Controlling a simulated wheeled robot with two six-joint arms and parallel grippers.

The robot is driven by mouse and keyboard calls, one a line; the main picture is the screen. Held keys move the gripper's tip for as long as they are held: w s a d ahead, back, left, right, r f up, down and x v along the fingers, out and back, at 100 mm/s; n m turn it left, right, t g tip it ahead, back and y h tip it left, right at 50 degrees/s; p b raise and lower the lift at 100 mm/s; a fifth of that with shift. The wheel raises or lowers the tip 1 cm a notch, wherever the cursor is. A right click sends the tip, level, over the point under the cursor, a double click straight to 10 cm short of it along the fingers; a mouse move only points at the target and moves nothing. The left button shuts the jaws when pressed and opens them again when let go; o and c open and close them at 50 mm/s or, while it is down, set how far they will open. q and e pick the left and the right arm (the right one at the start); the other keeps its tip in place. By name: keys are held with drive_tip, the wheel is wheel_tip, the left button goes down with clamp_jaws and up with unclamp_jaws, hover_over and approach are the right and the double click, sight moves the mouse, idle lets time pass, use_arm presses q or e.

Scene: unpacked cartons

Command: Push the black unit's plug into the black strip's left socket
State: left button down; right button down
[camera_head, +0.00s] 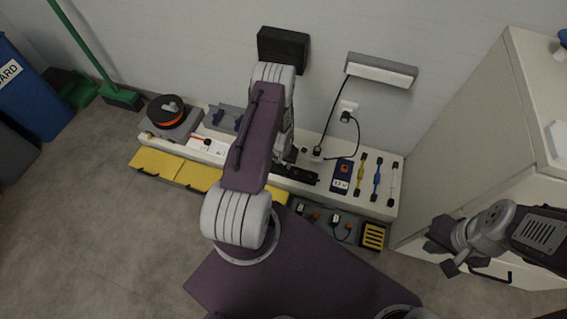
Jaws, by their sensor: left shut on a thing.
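The black unit (283,48) is mounted on the wall, above and behind my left arm. The black strip (301,174) lies on the white bench top; its left part is hidden by my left arm, so I cannot see the left socket. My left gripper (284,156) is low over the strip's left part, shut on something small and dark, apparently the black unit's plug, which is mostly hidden. I cannot tell whether the plug touches the strip. The unit's cord is not visible. My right gripper (441,249) hangs empty at the right, apart from the bench, its fingers apart.
A grey-white wall unit (380,71) has a black cord running down to a plug (316,152) at the bench. A wall outlet (347,107) holds another corded plug. Tools (376,178) lie on the bench's right end. A white cabinet (480,130) stands at the right.

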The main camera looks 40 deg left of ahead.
use_arm(q)
drive_tip(key=shift+f, duration=0.3)
idle(0.4)
drive_tip(key=c, duration=1)
unclamp_jaws()
drive_tip(key=shift+r, duration=0.1)
drive_tip(key=r+p, duration=0.2)
drive_tip(key=r, duration=0.1)
drive_tip(key=r+p, duration=0.1)
drive_tip(key=r, duration=0.2)
drive_tip(key=s+r+p, duration=0.1)
drive_tip(key=r+p, duration=0.1)
drive_tip(key=r, duration=0.1)
drive_tip(key=shift+d+p, duration=0.15)
drive_tip(key=shift+p, duration=0.15)
